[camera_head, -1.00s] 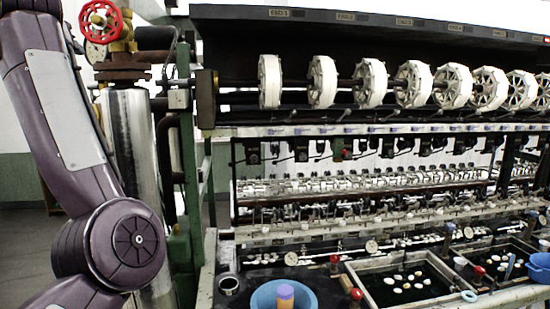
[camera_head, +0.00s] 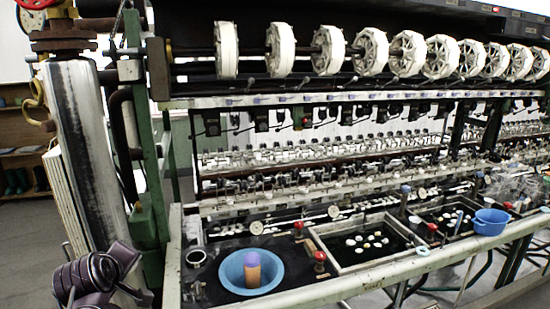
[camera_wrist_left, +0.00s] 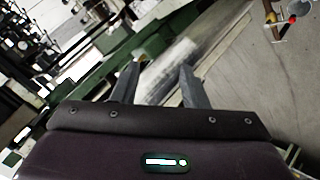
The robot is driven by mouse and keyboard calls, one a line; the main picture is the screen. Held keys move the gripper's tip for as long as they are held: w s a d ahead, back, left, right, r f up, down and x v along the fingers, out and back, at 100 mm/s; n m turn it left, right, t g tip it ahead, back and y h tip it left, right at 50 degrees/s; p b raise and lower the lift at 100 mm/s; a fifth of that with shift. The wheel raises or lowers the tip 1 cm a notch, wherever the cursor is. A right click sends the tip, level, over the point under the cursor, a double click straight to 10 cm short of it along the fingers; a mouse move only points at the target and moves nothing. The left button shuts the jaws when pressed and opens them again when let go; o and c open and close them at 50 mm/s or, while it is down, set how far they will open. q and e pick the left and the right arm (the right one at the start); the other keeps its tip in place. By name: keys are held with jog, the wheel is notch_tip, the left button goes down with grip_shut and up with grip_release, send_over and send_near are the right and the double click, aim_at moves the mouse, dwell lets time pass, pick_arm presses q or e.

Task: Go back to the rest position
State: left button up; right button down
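My left gripper (camera_wrist_left: 158,82) shows in the left wrist view with its two fingers apart and nothing between them. Beyond the fingers are green frame parts and the grey floor, blurred. In the head view part of my left arm (camera_head: 95,272) is folded low at the left edge, and its gripper is not seen there. My right gripper is in neither view.
The reeling machine fills the head view, with white reels (camera_head: 282,50) along the top. A blue bowl (camera_head: 235,281) holding an orange and purple cylinder (camera_head: 252,268) sits on the bench. Basins (camera_head: 327,232) and a second blue bowl (camera_head: 489,222) lie right. A metal column (camera_head: 85,150) stands left.

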pick_arm(q)
jog(key=s+d+f+m+g+h, duration=0.1)
jog(key=s+d+f+m+g, duration=0.1)
jog(key=s+d+f+m, duration=0.45)
jog(key=s+d+f+m+g+h, duration=0.1)
jog(key=s+d+f+m+g, duration=0.3)
jog(key=s, duration=0.6)
jog(key=s+d+f+m+g+h, duration=0.1)
jog(key=s+d+f+m, duration=0.25)
jog(key=s+f, duration=0.45)
jog(key=s+f+m+g+b, duration=0.1)
jog(key=s+f+b, duration=0.15)
jog(key=f, duration=1.65)
jog(key=s+f+b, duration=0.2)
jog(key=f+b, duration=0.2)
jog(key=f, duration=1.5)
jog(key=s+a+f+b, duration=0.2)
jog(key=s+f, duration=0.7)
jog(key=f, duration=0.1)
jog(key=s+a+f+g+b, duration=0.1)
jog(key=s+a+f+b, duration=0.1)
jog(key=s+f, duration=0.7)
jog(key=shift+f+y+b, duration=0.3)
jog(key=shift+f+b, duration=0.05)
jog(key=shift+f, duration=0.55)
jog(key=shift+s+a, duration=0.1)
